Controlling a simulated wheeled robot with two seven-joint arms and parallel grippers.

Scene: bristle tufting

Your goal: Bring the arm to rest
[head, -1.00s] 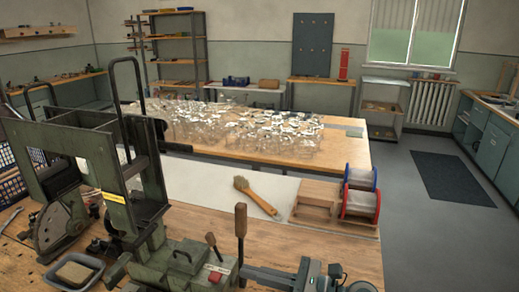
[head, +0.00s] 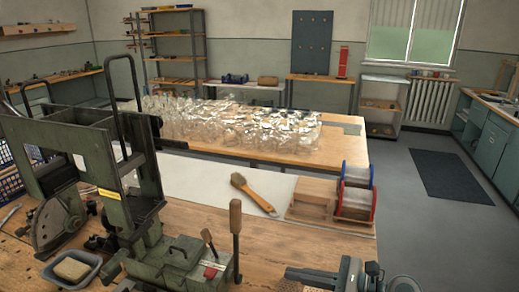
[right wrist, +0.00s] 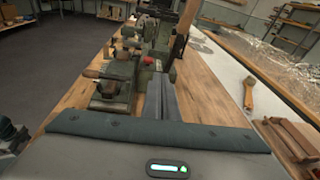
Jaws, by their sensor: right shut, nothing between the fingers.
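My right gripper (head: 292,273) is at the bottom edge of the head view, over the front of the wooden bench (head: 180,225). Its fingers are together with nothing between them; they also show shut in the right wrist view (right wrist: 160,82). It is right of the green machine's lever block (head: 180,262) and apart from it in the head view. My left gripper is not in view.
A brush (head: 262,200) lies on a white sheet (head: 205,180), also in the right wrist view (right wrist: 249,97). A wooden block (head: 312,196) and red-and-blue-ended spools (head: 356,190) stand at the bench's right. Grey floor (head: 415,225) is clear at right.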

